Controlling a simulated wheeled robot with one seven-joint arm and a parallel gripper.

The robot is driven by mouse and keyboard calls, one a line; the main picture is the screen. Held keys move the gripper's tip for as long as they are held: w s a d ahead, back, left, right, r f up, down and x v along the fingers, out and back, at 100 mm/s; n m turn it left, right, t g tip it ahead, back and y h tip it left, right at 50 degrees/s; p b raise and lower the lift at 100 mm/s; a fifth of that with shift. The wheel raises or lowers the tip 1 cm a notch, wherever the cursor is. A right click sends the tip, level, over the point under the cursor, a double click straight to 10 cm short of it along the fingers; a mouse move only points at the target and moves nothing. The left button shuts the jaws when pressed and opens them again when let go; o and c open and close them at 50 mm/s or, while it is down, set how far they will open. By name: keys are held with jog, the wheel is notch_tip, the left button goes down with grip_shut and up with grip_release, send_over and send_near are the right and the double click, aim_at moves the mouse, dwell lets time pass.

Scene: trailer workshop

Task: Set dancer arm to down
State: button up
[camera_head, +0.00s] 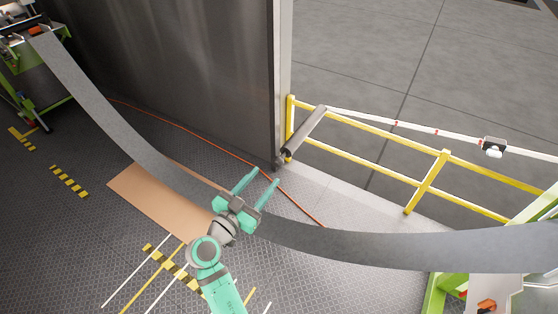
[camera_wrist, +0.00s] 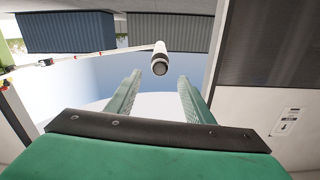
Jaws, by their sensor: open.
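The dancer arm (camera_head: 400,124) is a long white bar with red marks, running from a dark pivot block (camera_head: 493,145) at the right to a grey roller (camera_head: 305,131) at its left end. The bar slopes slightly up toward the roller. My gripper (camera_head: 266,178) is open and empty, to the lower left of the roller and apart from it. In the wrist view the roller (camera_wrist: 160,60) shows end-on, ahead of and between the open fingers (camera_wrist: 160,80). The arm's bar (camera_wrist: 92,58) runs off to the left there.
A grey web (camera_head: 345,246) sags across the scene and passes behind my gripper. A dark metal wall (camera_head: 190,65) ends left of the roller. Yellow railing (camera_head: 425,182) stands below the bar. An orange cable (camera_head: 200,137) and cardboard (camera_head: 150,192) lie on the floor.

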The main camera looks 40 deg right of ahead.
aim_at(276, 165)
jog(key=x, duration=1)
jog(key=shift+a, duration=0.1)
